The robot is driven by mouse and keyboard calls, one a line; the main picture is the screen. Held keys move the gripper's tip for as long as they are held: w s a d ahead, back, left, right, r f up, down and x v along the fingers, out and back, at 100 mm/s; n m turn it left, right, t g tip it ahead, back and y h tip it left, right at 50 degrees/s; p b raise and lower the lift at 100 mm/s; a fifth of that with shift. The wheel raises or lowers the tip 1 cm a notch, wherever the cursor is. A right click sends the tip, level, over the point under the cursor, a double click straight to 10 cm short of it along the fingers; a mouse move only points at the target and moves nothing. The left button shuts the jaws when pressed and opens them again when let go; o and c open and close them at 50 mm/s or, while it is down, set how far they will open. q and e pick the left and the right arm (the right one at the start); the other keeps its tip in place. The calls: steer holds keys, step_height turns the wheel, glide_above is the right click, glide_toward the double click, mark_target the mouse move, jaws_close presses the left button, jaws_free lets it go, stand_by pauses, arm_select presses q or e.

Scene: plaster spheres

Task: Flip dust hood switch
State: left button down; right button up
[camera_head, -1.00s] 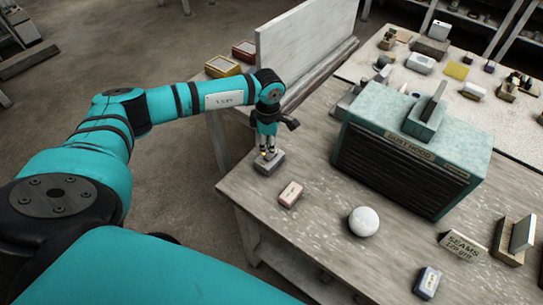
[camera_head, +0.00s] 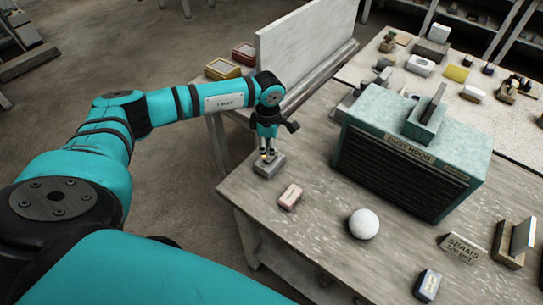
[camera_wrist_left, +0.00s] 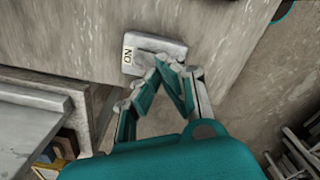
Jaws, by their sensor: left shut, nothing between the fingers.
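The switch is a small grey box (camera_head: 269,165) near the table's left corner. In the left wrist view the box (camera_wrist_left: 165,48) carries a label that seems to read "NO" or "ON". My left gripper (camera_head: 267,153) points down at the box, shut and empty. Its fingertips (camera_wrist_left: 172,67) meet at the box's near edge in the wrist view and hide part of its top; I cannot tell whether they touch it. The teal dust hood (camera_head: 400,165), labelled "DUST HOOD", stands to the right on the table. My right gripper is not in view.
A pink-white block (camera_head: 290,196) and a white sphere (camera_head: 364,223) lie on the table near the switch box. A blue-white block (camera_head: 427,285) and a "SEAMS" sign (camera_head: 462,247) are nearer the right. A pale upright board (camera_head: 305,45) stands behind the arm.

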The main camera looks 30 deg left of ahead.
mark_target(268, 159)
arm_select(q)
steer(key=shift+s+f+b, duration=0.1)
steer(key=shift+f+b, duration=1.4)
steer(key=shift+f, duration=0.2)
stand_by(0.9)
steer(key=shift+r, duration=0.15)
steer(key=shift+r+p, duration=2.15)
steer(key=shift+r, duration=1.25)
